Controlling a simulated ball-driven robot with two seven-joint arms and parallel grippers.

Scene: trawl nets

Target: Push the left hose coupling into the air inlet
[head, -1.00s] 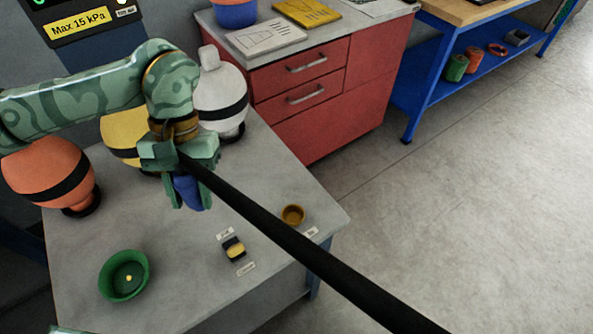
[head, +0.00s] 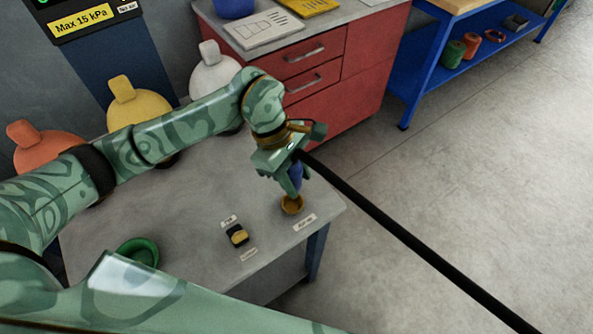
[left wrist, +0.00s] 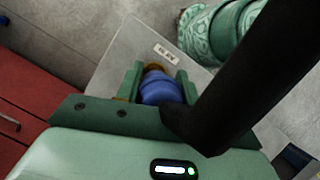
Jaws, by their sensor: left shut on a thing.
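My left gripper (head: 293,190) is shut on the blue hose coupling (head: 297,174), with the black hose (head: 400,232) running from it to the lower right. The coupling points down at the yellow-brown ring-shaped inlet (head: 291,206) near the table's right edge. Its lower end is at or just above the inlet's mouth; I cannot tell whether it is inside. In the left wrist view the blue coupling (left wrist: 160,90) sits between the two fingers, with part of the inlet (left wrist: 154,68) beyond it. My right gripper is not in view.
The grey table (head: 190,215) holds a black-and-yellow block (head: 237,235) between labels and a green bowl (head: 139,252). Orange (head: 45,150), yellow (head: 140,104) and white (head: 215,75) floats stand behind my arm. Red drawers (head: 330,75) are at the back.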

